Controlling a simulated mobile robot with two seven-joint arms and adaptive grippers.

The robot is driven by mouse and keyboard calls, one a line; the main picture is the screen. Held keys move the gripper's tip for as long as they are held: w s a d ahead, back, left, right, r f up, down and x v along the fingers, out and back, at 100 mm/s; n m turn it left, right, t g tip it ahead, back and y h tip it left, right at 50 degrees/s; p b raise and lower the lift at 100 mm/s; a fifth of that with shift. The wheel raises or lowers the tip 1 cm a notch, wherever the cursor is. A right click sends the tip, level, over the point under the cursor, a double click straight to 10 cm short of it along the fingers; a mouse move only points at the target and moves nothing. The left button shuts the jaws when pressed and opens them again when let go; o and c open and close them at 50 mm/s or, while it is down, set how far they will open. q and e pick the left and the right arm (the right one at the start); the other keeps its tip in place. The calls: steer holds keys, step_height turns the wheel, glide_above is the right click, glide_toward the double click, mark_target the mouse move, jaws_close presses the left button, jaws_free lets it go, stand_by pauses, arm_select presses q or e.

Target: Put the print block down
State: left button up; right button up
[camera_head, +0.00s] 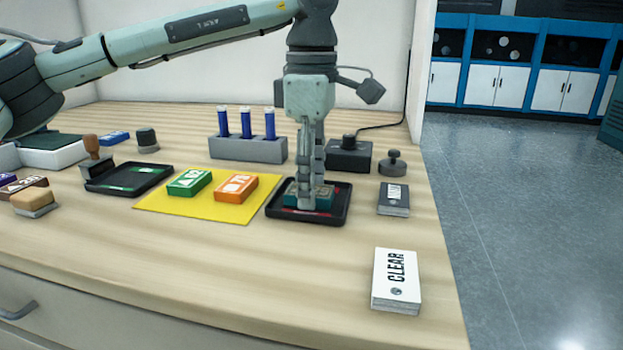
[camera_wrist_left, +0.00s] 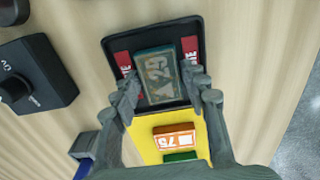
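The print block (camera_head: 325,197) is teal with a pale raised design on top. It is in the black tray with red marks (camera_head: 343,208), and it also shows in the wrist view (camera_wrist_left: 157,75). I cannot tell whether its underside touches the tray floor. My left gripper (camera_head: 311,190) points straight down over the tray. My right gripper is not in view.
A yellow mat (camera_head: 200,212) with green (camera_head: 190,183) and orange (camera_head: 236,188) blocks lies left of the tray. A grey rack (camera_head: 248,150) with blue tubes and a black box (camera_head: 349,157) stand behind. A CLEAR card stack (camera_head: 396,280) lies front right. The front table middle is free.

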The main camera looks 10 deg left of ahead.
arm_select(q)
steer(key=shift+o, duration=1)
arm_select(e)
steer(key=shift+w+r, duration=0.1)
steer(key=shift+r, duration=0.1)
arm_select(q)
steer(key=shift+r, duration=0.55)
step_height(320, 180, up, 11)
steer(key=shift+r+p, duration=0.15)
steer(key=shift+p, duration=0.25)
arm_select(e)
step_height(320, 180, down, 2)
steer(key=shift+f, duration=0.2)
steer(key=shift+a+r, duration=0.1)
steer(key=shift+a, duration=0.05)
